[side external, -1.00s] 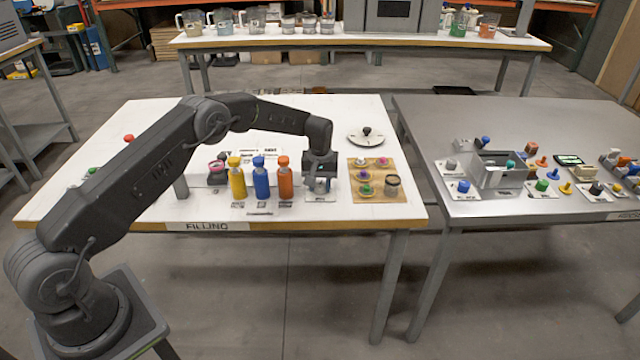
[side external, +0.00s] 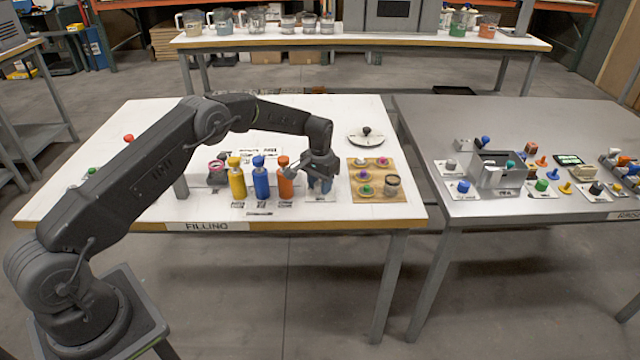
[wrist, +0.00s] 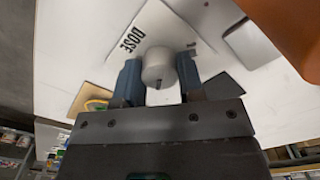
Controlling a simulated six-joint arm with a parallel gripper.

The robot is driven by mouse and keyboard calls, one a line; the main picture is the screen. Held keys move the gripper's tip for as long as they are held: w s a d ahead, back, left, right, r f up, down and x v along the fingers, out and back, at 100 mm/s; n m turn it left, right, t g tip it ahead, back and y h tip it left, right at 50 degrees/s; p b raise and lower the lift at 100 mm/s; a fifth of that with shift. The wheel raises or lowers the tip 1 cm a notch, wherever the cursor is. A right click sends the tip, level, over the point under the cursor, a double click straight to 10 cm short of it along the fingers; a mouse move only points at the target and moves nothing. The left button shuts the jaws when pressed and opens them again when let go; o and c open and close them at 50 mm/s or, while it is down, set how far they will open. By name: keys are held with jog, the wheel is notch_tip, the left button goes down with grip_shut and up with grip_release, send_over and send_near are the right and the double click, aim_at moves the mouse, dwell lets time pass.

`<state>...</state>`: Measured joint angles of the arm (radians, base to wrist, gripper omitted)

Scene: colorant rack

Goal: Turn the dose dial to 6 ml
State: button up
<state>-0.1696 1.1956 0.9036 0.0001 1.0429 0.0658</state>
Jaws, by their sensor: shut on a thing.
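The dose dial (wrist: 158,66) is a light grey round knob with a small dark mark on its near edge. It stands on a white plate (wrist: 148,28) printed "DOSE". In the wrist view my gripper (wrist: 160,78) has its two blue-grey fingers on either side of the dial, shut on it. In the side view my gripper (side external: 320,182) is down at the dial's plate, right of the orange bottle (side external: 285,178), and hides most of the dial. I cannot read the dial's setting.
Yellow (side external: 237,180) and blue (side external: 261,178) bottles stand left of the orange one. A wooden board (side external: 378,195) with several coloured knobs and a jar (side external: 392,185) lies just right of my gripper. A round white plate with a black knob (side external: 366,131) is behind.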

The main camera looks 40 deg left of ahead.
jog(key=shift+m, duration=0.3)
jog(key=o, duration=0.9)
jog(key=shift+r, duration=0.1)
notch_tip(320, 180, up, 14)
jog(key=shift+f, duration=0.15)
